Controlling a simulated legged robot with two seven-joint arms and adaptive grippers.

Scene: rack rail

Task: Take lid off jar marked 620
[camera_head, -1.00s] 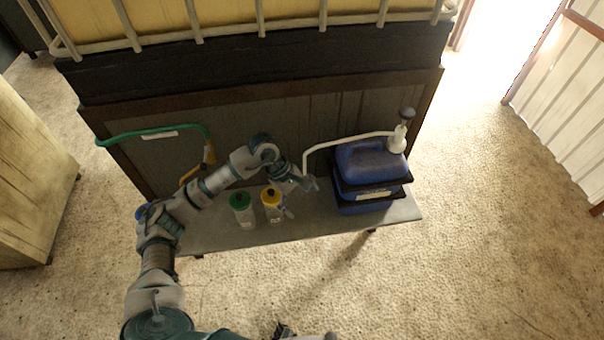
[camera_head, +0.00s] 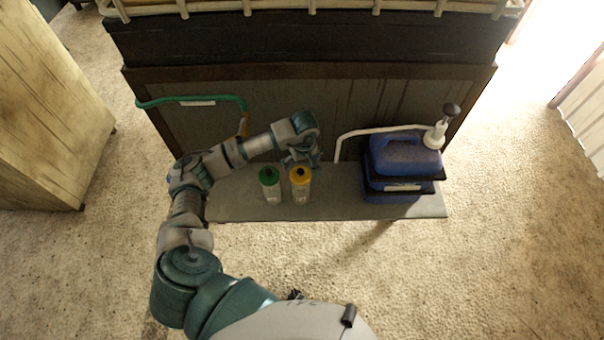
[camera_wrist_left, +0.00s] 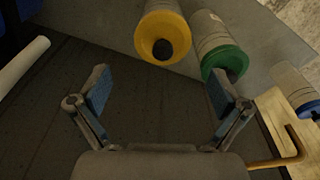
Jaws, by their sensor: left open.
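A clear jar with a yellow lid and dark knob (camera_head: 300,185) stands upright on the grey bench. A jar with a green lid (camera_head: 270,185) stands just left of it. In the left wrist view the yellow lid (camera_wrist_left: 158,38) is beyond the fingers, the green lid (camera_wrist_left: 226,62) is near the right finger, and a blue-lidded jar (camera_wrist_left: 296,88) is at the right edge. The jar labels are too small to read. My left gripper (camera_wrist_left: 160,92) is open and empty; in the head view it (camera_head: 300,160) is just behind the yellow-lidded jar. My right gripper is out of view.
A blue canister (camera_head: 405,155) with a white pump and spout stands at the bench's right end, in a dark frame. A green hose (camera_head: 195,98) runs along the dark panel behind. The bench top (camera_head: 335,200) between yellow-lidded jar and canister is clear.

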